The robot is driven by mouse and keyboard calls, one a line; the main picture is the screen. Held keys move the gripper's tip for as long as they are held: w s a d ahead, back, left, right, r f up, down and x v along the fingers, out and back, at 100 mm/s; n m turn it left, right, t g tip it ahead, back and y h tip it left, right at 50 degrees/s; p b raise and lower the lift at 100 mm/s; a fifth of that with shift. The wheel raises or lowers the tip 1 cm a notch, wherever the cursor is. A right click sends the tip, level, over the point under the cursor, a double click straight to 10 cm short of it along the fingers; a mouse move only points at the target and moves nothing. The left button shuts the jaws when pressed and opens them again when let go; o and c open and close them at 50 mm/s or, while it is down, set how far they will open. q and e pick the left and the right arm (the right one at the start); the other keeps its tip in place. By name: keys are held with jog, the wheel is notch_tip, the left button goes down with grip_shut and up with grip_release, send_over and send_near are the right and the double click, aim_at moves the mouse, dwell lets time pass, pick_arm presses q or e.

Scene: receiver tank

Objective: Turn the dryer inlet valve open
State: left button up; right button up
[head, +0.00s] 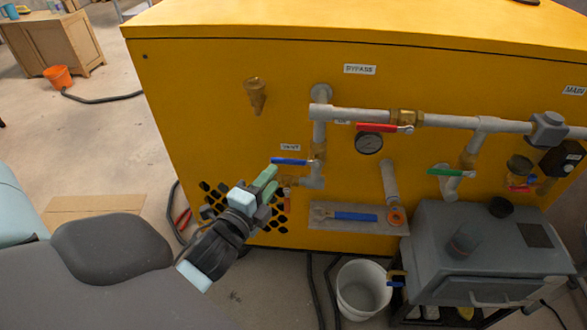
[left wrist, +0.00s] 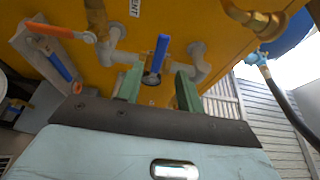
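The valve with a blue lever (head: 290,162) sits on the grey pipework of the yellow cabinet, below a small white label (head: 290,147) too small to read surely. The lever lies roughly level, across the pipe. My left gripper (head: 268,180) is just below and left of the lever. In the left wrist view the blue lever (left wrist: 160,52) shows between and beyond the two green fingers of the gripper (left wrist: 158,88). The fingers are apart, with nothing held; contact with the lever cannot be told. My right gripper is not in view.
Other valves have a red lever (head: 376,127) and a green lever (head: 445,171). A gauge (head: 369,142) hangs under the upper pipe. A ledge (head: 325,222) holds a blue tool. A grey machine (head: 490,255) and white bucket (head: 362,290) stand at lower right.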

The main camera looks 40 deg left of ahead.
aim_at(285, 163)
pick_arm(q)
jog(key=shift+w+a, duration=0.2)
jog(key=shift+w, duration=1.1)
jog(key=shift+w+a, duration=0.25)
jog(key=shift+w, duration=1.05)
jog(key=shift+w+a, duration=0.2)
jog(key=shift+w, duration=1.1)
jog(key=shift+c, duration=0.3)
grip_shut()
jog(key=shift+f, duration=0.1)
